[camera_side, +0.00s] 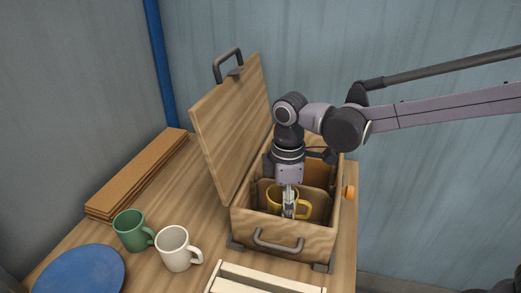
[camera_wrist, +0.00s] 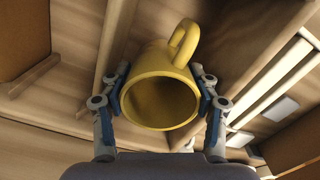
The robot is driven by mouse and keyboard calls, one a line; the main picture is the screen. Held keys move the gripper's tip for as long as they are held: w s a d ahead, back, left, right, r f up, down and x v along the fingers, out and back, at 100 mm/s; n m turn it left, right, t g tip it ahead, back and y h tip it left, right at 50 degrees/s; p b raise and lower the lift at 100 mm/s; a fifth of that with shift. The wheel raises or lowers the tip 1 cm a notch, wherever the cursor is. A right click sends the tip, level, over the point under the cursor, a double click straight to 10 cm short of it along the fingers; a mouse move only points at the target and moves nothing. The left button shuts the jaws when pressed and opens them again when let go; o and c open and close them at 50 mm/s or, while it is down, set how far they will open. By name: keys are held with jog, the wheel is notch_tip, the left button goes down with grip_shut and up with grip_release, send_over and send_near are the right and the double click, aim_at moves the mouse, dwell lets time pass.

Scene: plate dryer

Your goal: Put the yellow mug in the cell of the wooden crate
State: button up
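The yellow mug (camera_side: 303,209) is inside the front part of the wooden crate (camera_side: 283,234), low between the crate's walls. My gripper (camera_side: 288,211) points down into the crate from above. In the wrist view the yellow mug (camera_wrist: 158,95) sits between the two fingers of my gripper (camera_wrist: 163,101), with blue pads against both of its sides. Its open mouth faces the wrist camera and its handle points up in that view. The crate's lid (camera_side: 232,130) stands open on the left. I cannot tell whether the mug's base touches the crate floor.
A green mug (camera_side: 131,231) and a white mug (camera_side: 174,249) stand left of the crate. A blue plate (camera_side: 82,273) lies at the front left. Wooden boards (camera_side: 140,174) lie behind the mugs. A slatted rack (camera_side: 262,281) is in front of the crate.

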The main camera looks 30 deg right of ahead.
dwell(0.3)
notch_tip(320, 180, up, 13)
jog(key=s+d+f+m+t, duration=0.2)
jog(key=s+d+f+m, duration=0.1)
jog(key=d, duration=0.3)
jog(key=s+d+f+m+t, duration=0.2)
jog(key=s+d+f+m, duration=0.1)
jog(key=d+m, duration=0.3)
jog(key=s+d+f+m+t, duration=0.3)
jog(key=s+d+m, duration=0.1)
jog(key=d, duration=0.4)
jog(key=shift+s+d+m, duration=0.15)
jog(key=shift+s+m, duration=0.15)
jog(key=shift+s, duration=0.05)
